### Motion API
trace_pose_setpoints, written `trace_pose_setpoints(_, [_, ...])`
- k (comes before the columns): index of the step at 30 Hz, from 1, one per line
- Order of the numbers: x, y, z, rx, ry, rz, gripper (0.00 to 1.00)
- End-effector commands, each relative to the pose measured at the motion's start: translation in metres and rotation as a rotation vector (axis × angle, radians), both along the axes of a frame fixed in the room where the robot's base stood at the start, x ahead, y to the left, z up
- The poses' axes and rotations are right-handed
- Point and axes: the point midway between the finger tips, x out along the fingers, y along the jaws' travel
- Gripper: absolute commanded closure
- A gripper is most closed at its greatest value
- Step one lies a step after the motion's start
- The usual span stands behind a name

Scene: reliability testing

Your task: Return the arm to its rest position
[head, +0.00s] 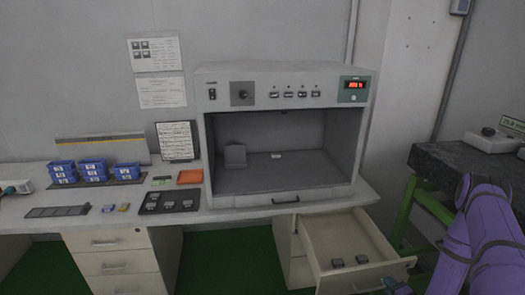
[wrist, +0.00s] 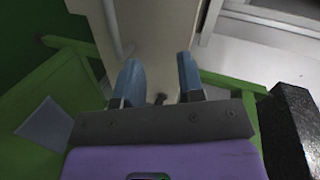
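My purple arm (head: 482,240) is at the right edge of the head view, in front of the dark-topped bench. It is bent and reaches down toward the open drawer. In the wrist view my gripper (wrist: 160,76) has its two blue-grey fingers spread apart, with no object visible between them. A pale beige surface lies beyond the fingertips. I cannot tell how far the fingers are from it.
An open drawer (head: 345,246) holding two small dark items juts out below the white test chamber (head: 282,79). A green-framed bench (head: 450,158) stands close to my arm. Blue bins (head: 95,170) and a black tray (head: 158,209) sit on the left worktop. Green floor (head: 230,264) shows between the cabinets.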

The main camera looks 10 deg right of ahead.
Motion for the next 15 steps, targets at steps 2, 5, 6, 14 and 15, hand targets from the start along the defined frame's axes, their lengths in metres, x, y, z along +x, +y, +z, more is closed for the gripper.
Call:
trace_pose_setpoints(2, [0.022, -0.008, 0.024, -0.073, 0.027, 0.031, 0.64])
trace_pose_setpoints(5, [0.044, -0.015, 0.050, -0.159, 0.069, 0.063, 0.64])
trace_pose_setpoints(6, [0.052, -0.018, 0.061, -0.193, 0.085, 0.075, 0.64])
trace_pose_setpoints(14, [0.097, -0.025, 0.139, -0.398, 0.185, 0.142, 0.64])
trace_pose_setpoints(15, [0.103, -0.025, 0.152, -0.428, 0.200, 0.151, 0.64])
